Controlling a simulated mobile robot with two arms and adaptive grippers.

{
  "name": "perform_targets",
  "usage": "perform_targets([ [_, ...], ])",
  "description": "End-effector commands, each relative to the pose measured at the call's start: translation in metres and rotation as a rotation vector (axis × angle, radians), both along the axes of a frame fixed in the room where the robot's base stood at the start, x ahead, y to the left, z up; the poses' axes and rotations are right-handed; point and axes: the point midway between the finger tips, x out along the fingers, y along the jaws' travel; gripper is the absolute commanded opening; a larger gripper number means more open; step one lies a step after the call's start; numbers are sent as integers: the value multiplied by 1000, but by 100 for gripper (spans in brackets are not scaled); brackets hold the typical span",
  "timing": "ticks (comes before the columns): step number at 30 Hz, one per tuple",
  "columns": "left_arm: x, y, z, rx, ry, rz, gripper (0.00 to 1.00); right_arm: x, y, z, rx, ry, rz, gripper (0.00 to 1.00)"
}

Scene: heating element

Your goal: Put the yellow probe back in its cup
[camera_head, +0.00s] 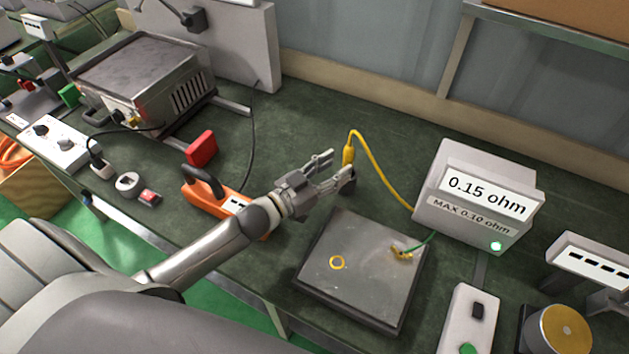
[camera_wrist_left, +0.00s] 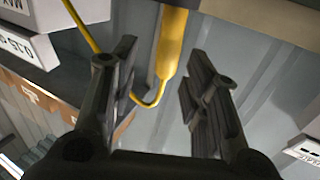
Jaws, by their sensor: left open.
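The yellow probe (camera_head: 348,155) stands about upright beyond the black plate, its yellow cable arching from its top to the meter. A small dark shape (camera_head: 349,186), which looks like its cup, shows just below it. The gripper partly hides the probe's lower end, so I cannot tell how deep it sits. My left gripper (camera_head: 336,168) is open, with its fingers pointing at the probe. In the left wrist view the probe (camera_wrist_left: 173,45) shows between the two spread fingers, with gaps on both sides. My right gripper is not in view.
The meter (camera_head: 433,218) reads 0.15 ohm, above a label MAX 0.10 ohm. A red block (camera_head: 201,149) stands behind.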

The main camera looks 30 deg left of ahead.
Motion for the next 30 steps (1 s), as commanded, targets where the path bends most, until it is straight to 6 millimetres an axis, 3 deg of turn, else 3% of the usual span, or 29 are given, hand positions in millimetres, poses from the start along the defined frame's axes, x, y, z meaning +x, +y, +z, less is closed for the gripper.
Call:
perform_targets([
  [6, -36, 16, -1, 2, 1, -1, 42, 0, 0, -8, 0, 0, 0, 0],
  [12, -54, 25, 0, -1, 0, 0, 42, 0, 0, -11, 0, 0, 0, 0],
  [30, -59, 27, 1, 0, -1, 0, 42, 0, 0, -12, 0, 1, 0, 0],
])
